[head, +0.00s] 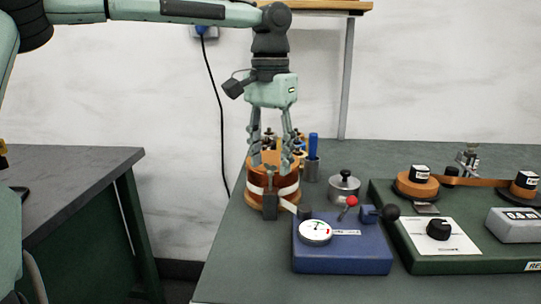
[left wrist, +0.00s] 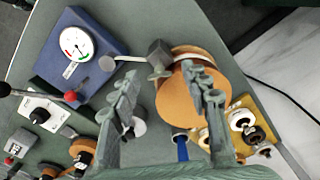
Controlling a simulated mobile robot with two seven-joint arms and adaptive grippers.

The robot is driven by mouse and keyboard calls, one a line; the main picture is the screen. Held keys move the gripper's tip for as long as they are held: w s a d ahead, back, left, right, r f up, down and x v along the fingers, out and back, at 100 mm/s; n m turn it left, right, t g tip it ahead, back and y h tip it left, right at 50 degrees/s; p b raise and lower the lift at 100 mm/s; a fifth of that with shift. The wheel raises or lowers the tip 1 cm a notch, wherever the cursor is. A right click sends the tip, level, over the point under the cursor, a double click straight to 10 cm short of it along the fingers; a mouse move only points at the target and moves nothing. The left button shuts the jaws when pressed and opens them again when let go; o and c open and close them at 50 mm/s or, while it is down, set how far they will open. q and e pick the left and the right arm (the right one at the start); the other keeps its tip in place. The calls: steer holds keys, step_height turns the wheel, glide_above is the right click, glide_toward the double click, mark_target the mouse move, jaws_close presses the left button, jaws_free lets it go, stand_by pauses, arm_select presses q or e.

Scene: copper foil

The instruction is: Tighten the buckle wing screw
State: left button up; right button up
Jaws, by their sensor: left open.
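A copper-coloured coil (head: 262,182) stands near the table's left edge with a white strap around it. A dark grey buckle (head: 270,206) sits on the strap at the coil's front side, with a small grey screw (head: 270,181) rising above it. My left gripper (head: 270,168) points down over the coil, open. The wrist view shows its fingers (left wrist: 160,84) apart, with the coil's edge between them. My right gripper is out of view.
A blue gauge box (head: 342,245) stands close at the right, with a red-tipped lever (head: 351,201). Behind it is a lidded metal pot (head: 344,186). A blue-handled tool (head: 313,147) stands behind the coil. A green machine (head: 455,262) fills the right side.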

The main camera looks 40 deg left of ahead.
arm_select(q)
steer(key=shift+c, duration=0.2)
jaws_close()
